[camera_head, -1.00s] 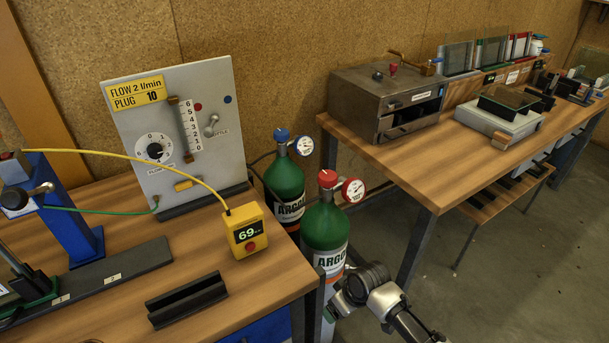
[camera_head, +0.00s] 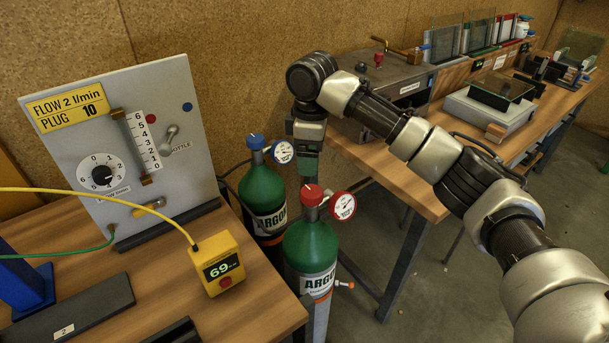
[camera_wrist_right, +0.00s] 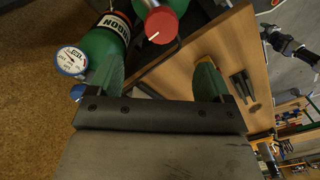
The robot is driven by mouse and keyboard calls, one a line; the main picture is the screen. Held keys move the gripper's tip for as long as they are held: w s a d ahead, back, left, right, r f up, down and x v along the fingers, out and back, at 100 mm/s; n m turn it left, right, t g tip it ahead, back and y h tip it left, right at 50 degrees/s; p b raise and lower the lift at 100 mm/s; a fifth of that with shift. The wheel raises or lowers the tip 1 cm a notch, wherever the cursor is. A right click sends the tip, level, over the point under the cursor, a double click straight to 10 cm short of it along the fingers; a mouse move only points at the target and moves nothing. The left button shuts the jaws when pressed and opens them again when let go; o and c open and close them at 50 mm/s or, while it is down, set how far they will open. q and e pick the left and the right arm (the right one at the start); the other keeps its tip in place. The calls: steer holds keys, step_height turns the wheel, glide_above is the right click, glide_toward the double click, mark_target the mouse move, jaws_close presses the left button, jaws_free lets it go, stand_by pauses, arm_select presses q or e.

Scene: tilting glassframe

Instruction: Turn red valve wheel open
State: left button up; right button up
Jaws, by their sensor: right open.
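The red valve wheel (camera_head: 312,193) sits on top of the front green argon bottle (camera_head: 310,246), beside a red-rimmed gauge (camera_head: 342,205). My right gripper (camera_head: 308,170) points down just above and behind the wheel in the head view, empty. In the right wrist view my open fingers (camera_wrist_right: 157,78) have a wide gap between them, and the red wheel (camera_wrist_right: 161,25) lies beyond their tips, not between them. My left gripper is not in view.
A second argon bottle (camera_head: 262,197) with a blue wheel (camera_head: 255,141) stands close behind on the left. A flow panel (camera_head: 120,150) and a yellow readout box (camera_head: 217,265) stand on the left bench. The right workbench (camera_head: 410,190) is close to my arm.

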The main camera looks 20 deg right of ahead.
steer(key=p, duration=0.1)
glide_above(312, 191)
step_height(312, 191, down, 4)
steer(key=shift+s+f, duration=0.15)
steer(key=shift+f, duration=0.05)
step_height(312, 191, down, 6)
steer(key=shift+r+p, duration=0.25)
steer(key=shift+p, duration=0.05)
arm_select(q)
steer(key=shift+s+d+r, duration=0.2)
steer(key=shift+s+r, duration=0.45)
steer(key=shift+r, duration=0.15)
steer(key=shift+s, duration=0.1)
arm_select(e)
steer(key=shift+c, duration=0.5)
steer(key=c, duration=0.8)
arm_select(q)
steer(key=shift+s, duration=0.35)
